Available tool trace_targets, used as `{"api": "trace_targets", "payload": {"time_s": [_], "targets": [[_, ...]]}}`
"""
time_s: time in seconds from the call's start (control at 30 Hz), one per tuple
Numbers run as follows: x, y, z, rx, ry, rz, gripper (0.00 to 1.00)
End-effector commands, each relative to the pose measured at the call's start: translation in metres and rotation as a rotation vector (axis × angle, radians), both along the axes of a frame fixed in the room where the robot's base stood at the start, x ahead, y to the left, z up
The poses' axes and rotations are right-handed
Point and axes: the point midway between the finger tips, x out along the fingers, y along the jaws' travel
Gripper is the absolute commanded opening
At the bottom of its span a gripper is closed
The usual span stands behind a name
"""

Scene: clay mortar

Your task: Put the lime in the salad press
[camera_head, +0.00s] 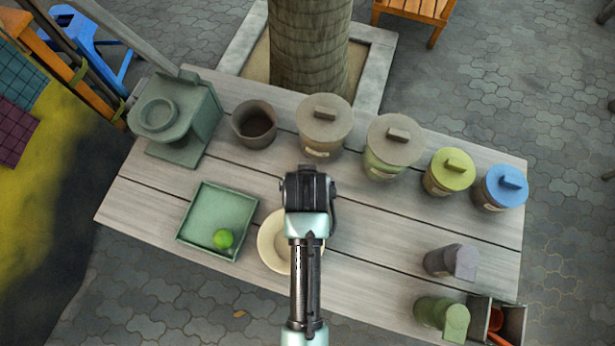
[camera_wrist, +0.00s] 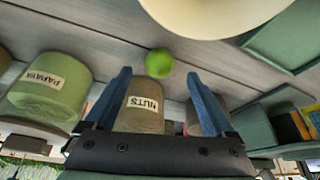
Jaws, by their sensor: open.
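A green ball, lime-like (camera_wrist: 159,63), lies on the table boards between my fingertips in the wrist view, with no clear contact; my arm seems to hide this spot in the head view. Another bright green ball (camera_head: 223,239) lies in the square green tray (camera_head: 190,222) in the head view. I cannot tell which is the lime. The grey-green device with a round top opening and long lever, apparently the salad press (camera_head: 175,118), stands at the table's far left. My gripper (camera_wrist: 157,73) is open and empty; in the head view (camera_head: 308,180) it is over the middle of the table.
A cream plate (camera_head: 270,243) is partly under my arm. A dark pot (camera_head: 254,125) and several lidded canisters (camera_head: 325,122) line the back edge. A canister labelled NUTS (camera_wrist: 143,110) is just beyond the ball. Boards between are clear.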

Motion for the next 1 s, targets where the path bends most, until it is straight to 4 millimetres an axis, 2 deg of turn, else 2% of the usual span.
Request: {"api": "trace_targets", "payload": {"time_s": [0.3, 0.63, 1.0], "targets": [[0.016, -0.001, -0.035, 0.000, -0.001, 0.000, 0.89], [0.018, -0.001, -0.039, 0.000, -0.002, 0.000, 0.87], [0.018, -0.001, -0.038, 0.000, -0.001, 0.000, 0.20]]}}
